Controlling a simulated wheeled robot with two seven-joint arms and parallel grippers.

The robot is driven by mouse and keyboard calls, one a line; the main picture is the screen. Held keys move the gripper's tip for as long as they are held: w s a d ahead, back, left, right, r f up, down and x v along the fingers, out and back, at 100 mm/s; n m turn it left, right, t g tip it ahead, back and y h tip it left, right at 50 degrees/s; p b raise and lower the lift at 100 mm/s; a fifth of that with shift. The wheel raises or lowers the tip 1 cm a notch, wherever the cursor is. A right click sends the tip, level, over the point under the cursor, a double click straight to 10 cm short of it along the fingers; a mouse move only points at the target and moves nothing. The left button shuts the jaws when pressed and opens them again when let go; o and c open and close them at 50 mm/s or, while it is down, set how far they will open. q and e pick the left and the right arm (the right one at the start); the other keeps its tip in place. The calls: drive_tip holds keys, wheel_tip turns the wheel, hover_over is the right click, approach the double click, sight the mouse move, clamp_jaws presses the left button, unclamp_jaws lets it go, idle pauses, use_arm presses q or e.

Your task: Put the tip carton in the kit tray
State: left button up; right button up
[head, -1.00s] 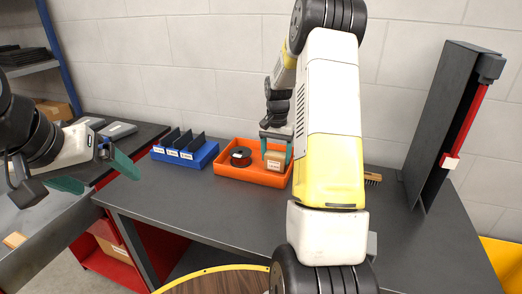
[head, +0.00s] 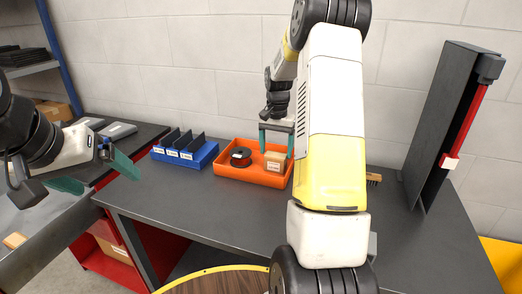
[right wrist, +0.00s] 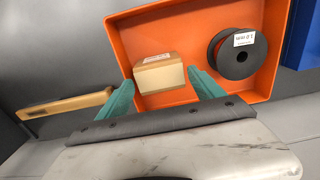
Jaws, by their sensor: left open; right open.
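The tip carton (head: 275,161), a small light-brown box with a white label, sits inside the orange kit tray (head: 250,176), toward its right end. In the right wrist view the carton (right wrist: 158,74) rests in the tray (right wrist: 120,28) near the wall closest to the gripper. My right gripper (head: 277,146) is open above the carton. In the right wrist view its green fingers (right wrist: 165,92) are spread, one on each side of the carton and apart from it. My left gripper (head: 98,177) is open and empty at the left, away from the tray.
A black spool (head: 241,156) lies in the tray left of the carton. A blue divided bin (head: 185,152) stands left of the tray. A wooden-handled brush (right wrist: 65,103) lies beside the tray. A tall black stand with a red strip (head: 450,120) rises at the right.

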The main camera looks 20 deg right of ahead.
sight(276, 155)
drive_tip(key=s+a+r+n+t, duration=0.1)
drive_tip(key=s+a+r, duration=0.1)
drive_tip(key=r, duration=0.5)
drive_tip(key=s+a+r+n, duration=0.1)
drive_tip(key=s+a+r, duration=0.1)
drive_tip(key=r, duration=0.5)
drive_tip(key=s+a+r+n+t, duration=0.1)
drive_tip(key=s+a+n, duration=0.1)
drive_tip(key=s, duration=0.5)
drive_tip(key=s+a+r+n+t+y, duration=0.1)
drive_tip(key=s+a+n+t, duration=0.1)
drive_tip(key=s+a, duration=0.3)
drive_tip(key=s+a+r+n+t+y, duration=0.1)
drive_tip(key=s+a, duration=0.3)
drive_tip(key=s, duration=0.7)
drive_tip(key=shift+s+a+r+n+t, duration=0.15)
drive_tip(key=shift+a+r+n+t, duration=0.05)
drive_tip(key=shift+r+n+t, duration=0.35)
